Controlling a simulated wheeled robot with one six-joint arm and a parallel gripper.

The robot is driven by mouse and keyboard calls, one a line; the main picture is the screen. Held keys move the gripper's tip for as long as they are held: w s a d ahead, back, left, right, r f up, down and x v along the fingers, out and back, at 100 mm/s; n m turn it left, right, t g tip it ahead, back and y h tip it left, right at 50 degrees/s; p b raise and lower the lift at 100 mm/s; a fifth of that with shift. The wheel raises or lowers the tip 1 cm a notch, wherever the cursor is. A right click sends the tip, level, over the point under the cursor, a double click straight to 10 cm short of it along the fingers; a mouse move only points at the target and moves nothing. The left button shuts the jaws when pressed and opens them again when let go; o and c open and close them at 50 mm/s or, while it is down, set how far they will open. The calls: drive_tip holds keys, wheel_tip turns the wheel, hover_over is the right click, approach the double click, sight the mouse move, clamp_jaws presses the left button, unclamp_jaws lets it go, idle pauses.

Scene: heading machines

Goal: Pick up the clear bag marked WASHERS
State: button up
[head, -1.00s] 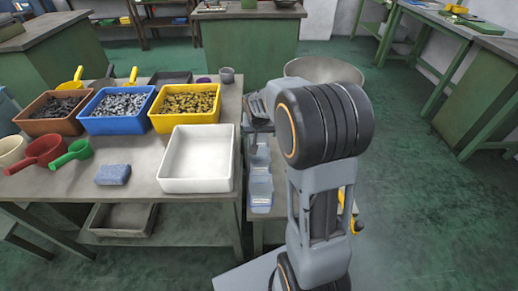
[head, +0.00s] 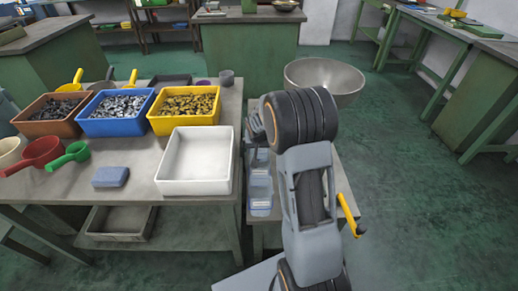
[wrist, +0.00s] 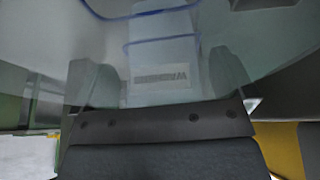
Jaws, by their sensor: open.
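In the wrist view a clear bag (wrist: 160,48) with a blue line across it fills the middle. Its pale label, seen upside down, appears to read WASHERS. In the head view several clear bags or pouches (head: 260,185) stand in a row on the low table beside the workbench. Their labels are too small to read there. My arm hides most of the gripper and the far end of the row in that view.
The workbench at left holds a white tray (head: 165,185), a blue bin (head: 110,127), a yellow bin (head: 185,125), a brown bin (head: 48,127) and a blue sponge (head: 110,178). A large metal bowl (head: 335,78) stands behind my arm. A yellow-handled thing (head: 348,212) lies at right.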

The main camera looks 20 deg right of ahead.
drive_tip(key=shift+c, duration=0.4)
drive_tip(key=c, duration=0.7)
drive_tip(key=shift+c, duration=0.2)
